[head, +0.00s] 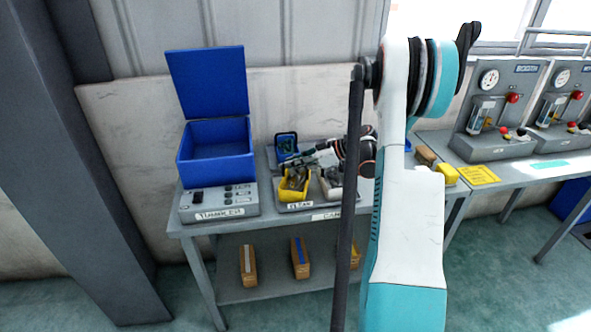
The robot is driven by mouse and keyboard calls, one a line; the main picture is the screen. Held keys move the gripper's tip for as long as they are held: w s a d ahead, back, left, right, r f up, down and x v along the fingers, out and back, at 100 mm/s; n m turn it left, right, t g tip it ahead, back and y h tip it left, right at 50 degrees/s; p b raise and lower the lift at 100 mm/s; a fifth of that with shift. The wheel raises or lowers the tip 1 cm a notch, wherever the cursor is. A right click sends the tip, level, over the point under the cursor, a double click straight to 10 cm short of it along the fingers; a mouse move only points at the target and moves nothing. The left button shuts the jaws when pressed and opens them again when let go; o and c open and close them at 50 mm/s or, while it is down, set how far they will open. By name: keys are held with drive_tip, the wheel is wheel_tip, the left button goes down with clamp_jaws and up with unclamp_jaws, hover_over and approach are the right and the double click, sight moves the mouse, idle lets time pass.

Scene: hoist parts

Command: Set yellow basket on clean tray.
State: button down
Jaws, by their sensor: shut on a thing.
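The yellow basket (291,194) holds what look like small metal parts. It is over or on the grey tray (299,207) whose front label seems to read CLEAN; I cannot tell whether its bottom touches the tray. My gripper (303,168) reaches in from the right and is shut at the basket's back upper edge. The fingertips and the exact grip are small and partly hidden.
A blue open-lidded tumbler box (215,154) stands left on the bench. A small blue basket (287,143) is behind the yellow one, and a pale basket (336,190) is close on its right. My arm hides the bench further right. Boxes (301,258) lie on the lower shelf.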

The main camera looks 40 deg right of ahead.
drive_tip(key=shift+f, duration=0.35)
drive_tip(key=shift+f, duration=0.15)
drive_tip(key=c, duration=1.7)
unclamp_jaws()
drive_tip(key=p+v, duration=0.3)
drive_tip(key=v, duration=0.9)
drive_tip(key=shift+s, duration=0.1)
